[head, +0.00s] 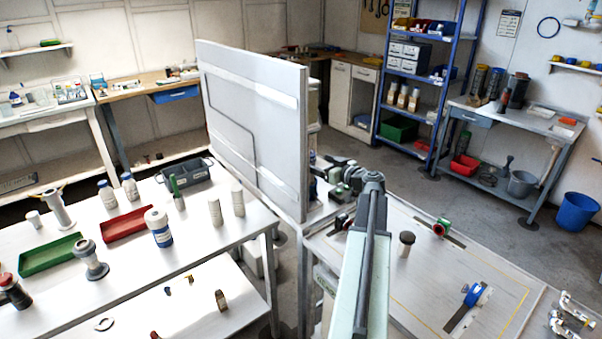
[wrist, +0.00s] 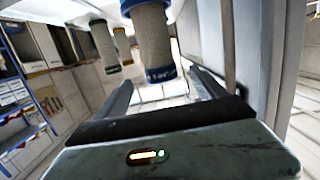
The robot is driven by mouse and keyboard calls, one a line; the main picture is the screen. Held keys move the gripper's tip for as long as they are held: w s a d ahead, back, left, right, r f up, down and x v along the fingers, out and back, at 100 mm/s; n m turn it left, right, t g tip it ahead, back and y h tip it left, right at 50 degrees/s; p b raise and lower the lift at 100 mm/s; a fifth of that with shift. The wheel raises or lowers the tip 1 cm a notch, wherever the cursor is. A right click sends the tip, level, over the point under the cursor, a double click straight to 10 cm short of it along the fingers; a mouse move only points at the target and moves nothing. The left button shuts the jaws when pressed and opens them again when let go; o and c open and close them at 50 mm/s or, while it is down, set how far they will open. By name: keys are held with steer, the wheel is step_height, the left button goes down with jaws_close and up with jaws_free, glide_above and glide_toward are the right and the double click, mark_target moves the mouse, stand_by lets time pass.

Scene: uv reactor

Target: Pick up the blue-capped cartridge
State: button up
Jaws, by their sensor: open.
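In the wrist view, the blue-capped cartridge (wrist: 153,35) is a pale, mesh-like cylinder hanging with its blue cap (wrist: 160,73) at the lower end. My gripper (wrist: 162,80) is open, its two dark fingers apart to the left and right of the cap's line. The cap shows between the fingertips; I cannot tell how far beyond them it is. The fingers do not visibly touch it. In the head view, my arm's far end is beside the large panel, and I cannot make out the cartridge there.
A green-ended cartridge (wrist: 103,45) hangs to the left, with another cylinder (wrist: 123,45) partly hidden between. A pale upright wall (wrist: 245,60) stands close on the right. In the head view, a large white panel (head: 250,110) stands left of my arm. A dark-topped jar (head: 405,245) stands on the bench.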

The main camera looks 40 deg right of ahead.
mark_target(308, 158)
steer(key=b+x, duration=0.1)
steer(key=x, duration=0.6)
steer(key=shift+w+d, duration=0.1)
steer(key=shift+w, duration=0.25)
steer(key=shift+s, duration=0.1)
jaws_close()
